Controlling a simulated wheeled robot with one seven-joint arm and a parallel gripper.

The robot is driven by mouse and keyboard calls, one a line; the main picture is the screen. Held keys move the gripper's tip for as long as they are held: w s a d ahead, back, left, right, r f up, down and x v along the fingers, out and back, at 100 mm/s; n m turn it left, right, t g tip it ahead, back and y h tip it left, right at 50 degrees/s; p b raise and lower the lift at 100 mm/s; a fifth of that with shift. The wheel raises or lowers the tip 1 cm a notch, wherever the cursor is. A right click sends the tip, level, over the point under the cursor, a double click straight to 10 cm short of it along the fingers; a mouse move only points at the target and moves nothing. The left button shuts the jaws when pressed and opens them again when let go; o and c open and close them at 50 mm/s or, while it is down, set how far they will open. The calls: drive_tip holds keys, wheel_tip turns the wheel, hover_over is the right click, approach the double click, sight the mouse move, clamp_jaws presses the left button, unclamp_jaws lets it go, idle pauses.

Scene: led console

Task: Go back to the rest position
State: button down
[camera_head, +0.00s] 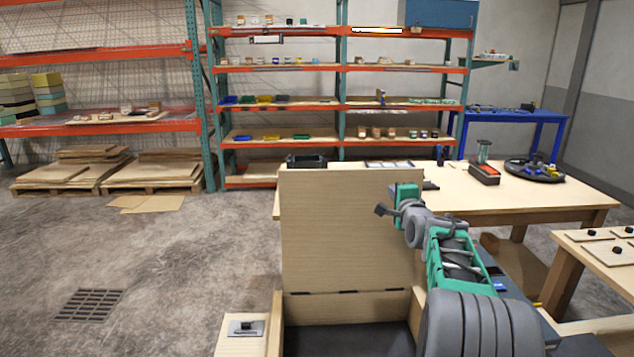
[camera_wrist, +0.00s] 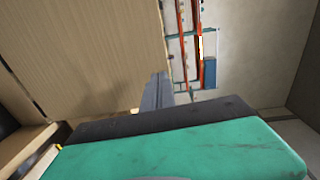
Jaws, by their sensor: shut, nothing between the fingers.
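My gripper (camera_head: 382,209) is in front of the upper right part of an upright wooden lid (camera_head: 340,232) in the head view. In the wrist view, my gripper's dark fingers (camera_wrist: 157,92) are together and hold nothing. They point past the edge of a wooden panel (camera_wrist: 85,50), with no contact that I can make out. The lid stands open on its hinges at the back of a wooden box (camera_head: 276,325) with a dark inside. My arm covers the box's right side.
A small switch plate (camera_head: 246,328) sits left of the box. A wooden table (camera_head: 540,197) behind holds a dark round tray (camera_head: 534,171) and a red-and-black device (camera_head: 484,174). Orange shelving (camera_head: 340,68) stands at the back. The floor at left is open.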

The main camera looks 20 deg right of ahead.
drive_tip(key=s+a+f+n+g+y, duration=0.1)
drive_tip(key=s+f+n+g, duration=0.3)
drive_tip(key=f, duration=0.5)
drive_tip(key=s+a+f+n+g+y, duration=0.1)
drive_tip(key=s+f+n+g, duration=0.3)
drive_tip(key=f, duration=0.5)
drive_tip(key=s+a+f+n+g+y, duration=0.1)
drive_tip(key=s+a+f+n+g, duration=0.25)
drive_tip(key=s+f, duration=0.6)
drive_tip(key=s+a+n+g+y, duration=0.2)
drive_tip(key=s+a+n+g, duration=0.3)
drive_tip(key=s+a, duration=1.15)
drive_tip(key=s+a+r+n+t, duration=0.1)
drive_tip(key=a+r+n+t, duration=0.2)
drive_tip(key=a+r, duration=0.5)
drive_tip(key=a+n, duration=0.1)
drive_tip(key=a, duration=0.2)
drive_tip(key=shift+s+a+n, duration=0.1)
drive_tip(key=shift+n, duration=0.15)
